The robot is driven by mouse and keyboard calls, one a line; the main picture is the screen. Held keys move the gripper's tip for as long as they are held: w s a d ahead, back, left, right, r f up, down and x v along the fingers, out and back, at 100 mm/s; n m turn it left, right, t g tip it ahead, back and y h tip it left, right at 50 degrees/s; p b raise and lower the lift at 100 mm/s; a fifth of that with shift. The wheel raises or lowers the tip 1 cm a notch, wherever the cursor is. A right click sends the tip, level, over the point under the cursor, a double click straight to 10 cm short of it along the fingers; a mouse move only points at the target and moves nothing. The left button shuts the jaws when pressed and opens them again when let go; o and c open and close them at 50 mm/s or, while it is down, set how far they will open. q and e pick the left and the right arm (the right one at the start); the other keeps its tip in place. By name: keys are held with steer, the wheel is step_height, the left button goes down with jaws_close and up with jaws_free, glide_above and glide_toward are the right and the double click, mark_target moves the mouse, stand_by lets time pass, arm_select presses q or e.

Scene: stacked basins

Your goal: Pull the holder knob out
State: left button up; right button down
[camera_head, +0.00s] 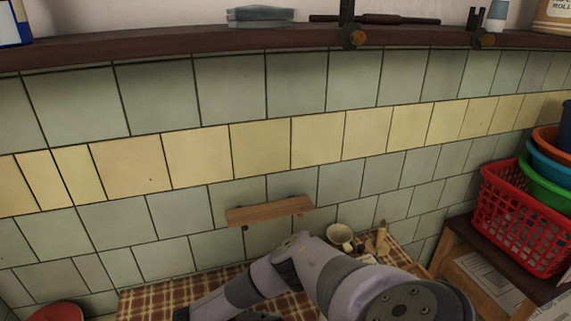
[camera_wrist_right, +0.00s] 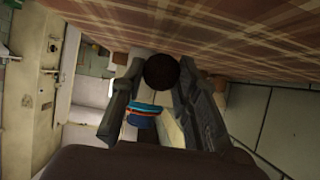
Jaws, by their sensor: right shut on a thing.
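A dark brown round knob (camera_wrist_right: 162,72) sits between the two fingertips of my right gripper (camera_wrist_right: 159,75) in the right wrist view. The gripper is shut on it, with one finger on each side. The knob lies close below the edge of a brown checked cloth in that view. What the knob is fixed to is hidden behind it. In the head view my right arm reaches across the bottom towards the left, and its gripper and the knob cannot be made out. My left gripper is in neither view.
A checked cloth (camera_head: 150,299) covers the surface below the tiled wall. A mug (camera_head: 340,236) stands on it near my arm. A wooden bar (camera_head: 269,211) is on the wall. A red basket (camera_head: 520,220) and stacked colored basins (camera_head: 545,188) stand at the right.

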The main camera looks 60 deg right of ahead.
steer(key=shift+f, duration=0.3)
steer(key=shift+s+f+b, duration=0.15)
steer(key=shift+f+b, duration=0.25)
steer(key=shift+b, duration=0.15)
steer(key=shift+d, duration=0.1)
steer(key=c, duration=1.2)
jaws_free()
steer(key=shift+o, duration=0.2)
